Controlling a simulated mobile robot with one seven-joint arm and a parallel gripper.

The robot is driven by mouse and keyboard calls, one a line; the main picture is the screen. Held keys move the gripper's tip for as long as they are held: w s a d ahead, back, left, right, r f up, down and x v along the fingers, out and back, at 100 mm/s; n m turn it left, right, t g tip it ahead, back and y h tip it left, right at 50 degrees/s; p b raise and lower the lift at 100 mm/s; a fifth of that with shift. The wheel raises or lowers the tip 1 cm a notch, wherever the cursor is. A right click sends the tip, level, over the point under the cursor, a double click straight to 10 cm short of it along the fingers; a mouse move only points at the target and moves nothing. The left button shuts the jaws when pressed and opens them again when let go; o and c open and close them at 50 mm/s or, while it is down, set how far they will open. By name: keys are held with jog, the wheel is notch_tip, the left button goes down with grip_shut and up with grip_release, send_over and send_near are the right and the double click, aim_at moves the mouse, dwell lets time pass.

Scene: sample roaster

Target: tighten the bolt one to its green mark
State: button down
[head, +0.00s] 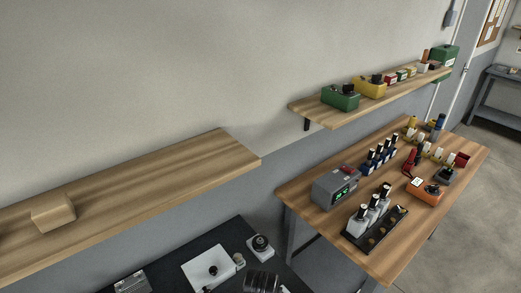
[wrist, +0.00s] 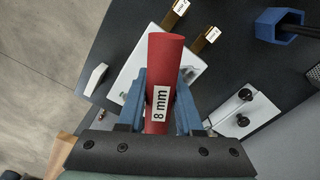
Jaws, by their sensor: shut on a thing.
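My gripper (wrist: 160,88) has blue fingers, shut on the sides of a red cylindrical tool handle (wrist: 165,52) with a white "8 mm" label, in the wrist view. The handle's far end is free, and the tool's working end does not show. Beyond it is a white plate (wrist: 140,62). Two brass-coloured pieces with white labels (wrist: 176,12) (wrist: 204,40) stand by the plate; their labels are too small to read. I cannot pick out bolt one or a green mark. My gripper does not show in the head view.
A dark bench (head: 225,243) carries white plates (head: 195,275) and dark round parts. In the wrist view a blue hexagonal holder (wrist: 277,24) and a white piece with black knobs (wrist: 232,112) lie at right. A wooden shelf (head: 150,175) overhangs the bench; a crowded wooden table (head: 318,232) is at right.

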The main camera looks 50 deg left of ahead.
jog(key=shift+f, duration=0.1)
dwell(0.3)
jog(key=m+p, duration=0.1)
jog(key=m, duration=0.2)
jog(key=shift+m, duration=0.4)
jog(key=shift+m+p, duration=0.35)
jog(key=shift+m, duration=1.45)
